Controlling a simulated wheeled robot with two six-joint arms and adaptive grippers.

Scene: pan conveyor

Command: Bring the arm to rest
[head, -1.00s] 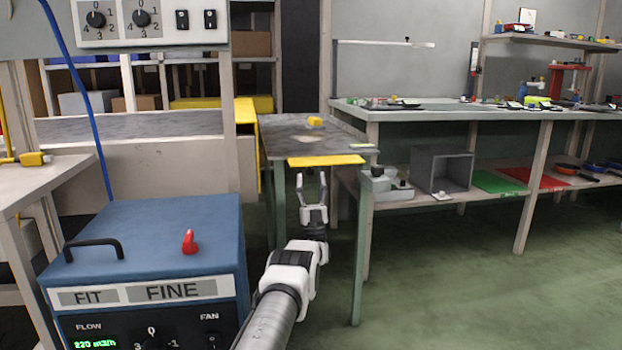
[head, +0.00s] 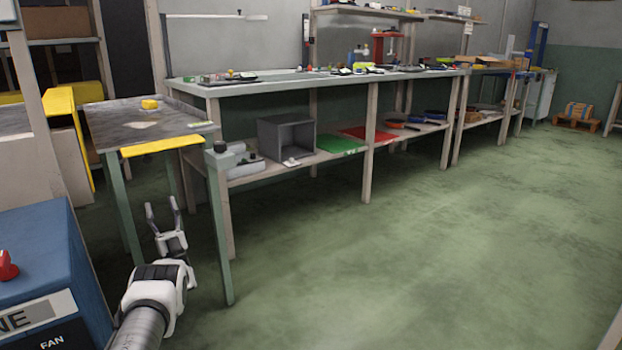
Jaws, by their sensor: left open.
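My left arm comes in from the bottom left of the head view. Its gripper (head: 163,212) is open and empty, with the two fingers apart and pointing up in the picture. It shows in front of the small grey table's legs, below the table's yellow front edge (head: 160,146), and appears apart from them. My right gripper is not in view.
A small grey table (head: 113,124) holds a yellow object (head: 149,104). A blue machine (head: 45,262) stands at the lower left. A long workbench (head: 260,88) with a lower shelf runs along the wall. The green floor (head: 420,270) at the right is clear.

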